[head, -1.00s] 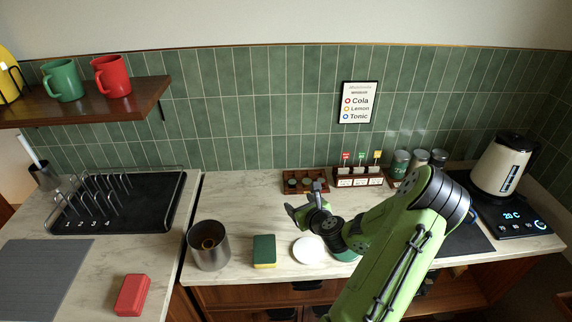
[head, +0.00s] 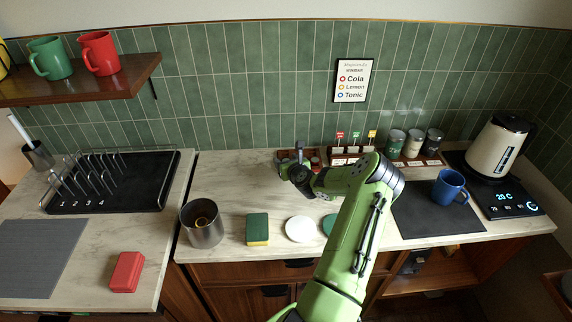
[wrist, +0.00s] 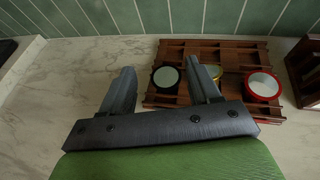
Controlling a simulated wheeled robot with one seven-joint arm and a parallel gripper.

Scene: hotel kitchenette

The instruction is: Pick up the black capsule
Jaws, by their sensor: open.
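The black capsule (wrist: 167,79) has a black rim and a pale lid. It sits in a wooden rack (wrist: 228,54) in the wrist view. My gripper (wrist: 160,68) is open and empty. In the wrist view the black capsule shows between the fingers, nearer the right one; contact is not visible. In the head view my gripper (head: 290,160) is at the rack (head: 316,154) and hides most of it.
Behind my arm stands a labelled holder with coloured tags (head: 355,150). Canisters (head: 414,142), a blue mug (head: 450,188) and a kettle (head: 497,146) are at right. A metal bin (head: 201,224), sponge (head: 257,228) and white disc (head: 300,229) are along the front. The tiled wall is behind.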

